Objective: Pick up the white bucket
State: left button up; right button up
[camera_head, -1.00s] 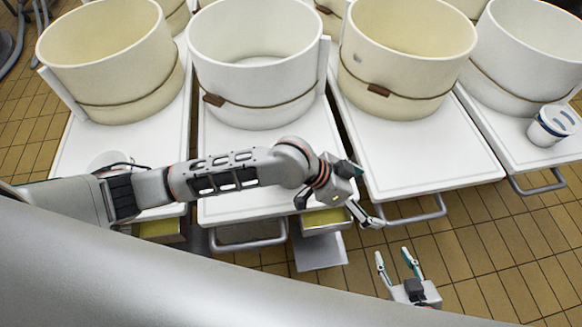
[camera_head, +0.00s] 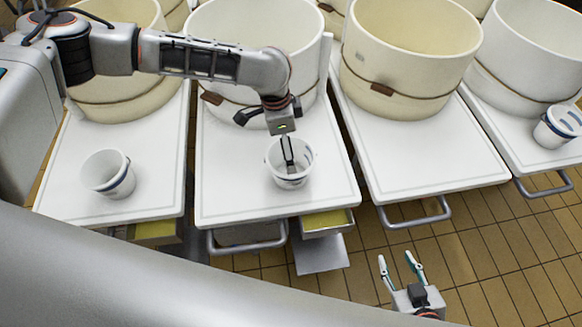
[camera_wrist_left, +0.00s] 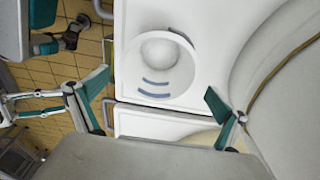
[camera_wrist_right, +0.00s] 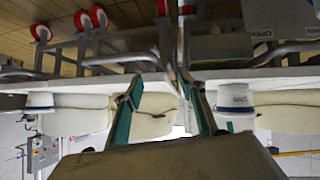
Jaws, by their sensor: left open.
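A small white bucket (camera_head: 290,177) stands upright near the front of the middle white table. Another white bucket (camera_head: 108,174) stands on the left table, and one with blue marks (camera_head: 558,125) is on the far right table. My left gripper (camera_head: 288,153) points down over the middle bucket. A dark finger overlaps the bucket's mouth; I cannot tell if it is inside. In the left wrist view, this bucket (camera_wrist_left: 160,67) shows from above, blue marks on it, between the spread fingers (camera_wrist_left: 157,83). My right gripper (camera_head: 400,267) is open and empty, low in front of the tables.
Large round vats (camera_head: 258,45) fill the back of the tables, close behind my left gripper. Metal handles (camera_head: 415,213) stick out from the front edges. The front of the table (camera_head: 430,165) right of the middle one is bare. Tiled floor (camera_head: 480,250) lies in front.

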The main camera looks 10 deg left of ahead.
pick_arm(q)
jog(key=f+b, duration=0.1)
jog(key=f, duration=0.4)
jog(key=f+b, duration=0.1)
jog(key=f, duration=0.1)
jog(key=shift+d+f+b, duration=0.2)
jog(key=shift+d+b, duration=0.1)
jog(key=shift+d, duration=0.1)
jog(key=shift+w+f, duration=0.1)
jog(key=shift+f, duration=0.15)
jog(key=shift+r, duration=0.2)
jog(key=c, duration=1)
jog(key=shift+c, duration=0.8)
pick_arm(e)
jog(key=shift+w+d+f, duration=0.1)
jog(key=shift+w+f, duration=0.05)
jog(key=shift+f, duration=0.6)
